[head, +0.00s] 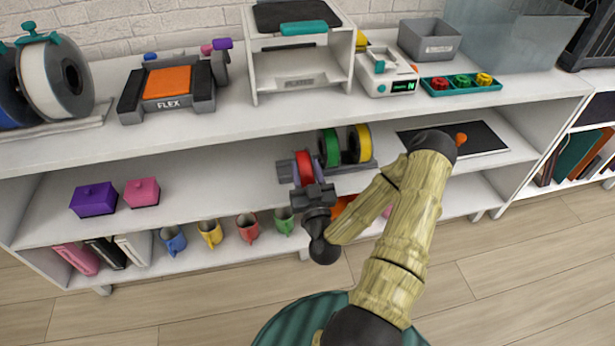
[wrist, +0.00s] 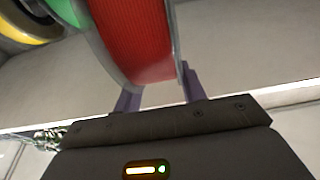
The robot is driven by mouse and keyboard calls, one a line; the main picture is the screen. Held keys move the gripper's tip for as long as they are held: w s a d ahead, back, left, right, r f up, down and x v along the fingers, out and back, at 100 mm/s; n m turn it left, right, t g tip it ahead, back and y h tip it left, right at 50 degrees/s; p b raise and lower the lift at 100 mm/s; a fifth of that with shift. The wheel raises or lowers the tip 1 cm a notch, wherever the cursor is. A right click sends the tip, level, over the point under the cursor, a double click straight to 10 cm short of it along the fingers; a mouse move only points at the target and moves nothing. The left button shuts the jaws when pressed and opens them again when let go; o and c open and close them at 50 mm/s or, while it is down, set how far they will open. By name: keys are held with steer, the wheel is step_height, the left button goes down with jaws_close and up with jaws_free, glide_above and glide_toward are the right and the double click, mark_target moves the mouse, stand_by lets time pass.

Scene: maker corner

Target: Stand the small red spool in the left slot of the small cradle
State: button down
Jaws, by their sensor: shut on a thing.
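The small red spool (head: 304,168) is upright at the middle shelf, left of a green spool (head: 329,148) and a yellow spool (head: 361,143). These two stand in the small grey cradle (head: 369,164). My gripper (head: 307,184) is shut on the red spool from the front. In the wrist view, the red spool (wrist: 137,35) sits between my two purple fingers (wrist: 160,92). The green spool (wrist: 62,10) is close on its left there. My wrist hides the cradle's lower front, so I cannot tell whether the red spool touches the cradle.
The upper shelf board (head: 215,107) is above my gripper. A purple box (head: 94,200) and a pink box (head: 142,192) stand at the left on the middle shelf. Several mugs stand below. A black mat (head: 478,140) lies to the right. The shelf between the boxes and spool is clear.

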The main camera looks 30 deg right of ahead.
mark_target(303, 158)
steer(key=shift+w, duration=0.35)
steer(key=shift+w+d+r, duration=0.15)
steer(key=shift+w+r, duration=0.05)
steer(key=shift+w+d+p, duration=0.15)
steer(key=shift+w+p, duration=0.4)
steer(key=shift+w+d+p, duration=0.15)
steer(key=shift+w+p, duration=0.35)
steer(key=shift+p, duration=0.05)
steer(key=shift+w+d+f, duration=0.1)
steer(key=shift+w+d, duration=0.05)
steer(key=shift+w, duration=0.35)
steer(key=w+d+f+b, duration=0.2)
steer(key=w+f, duration=0.1)
steer(key=w, duration=0.4)
steer(key=shift+w, duration=0.2)
steer(key=c, duration=0.7)
jaws_free()
steer(key=shift+c, duration=0.2)
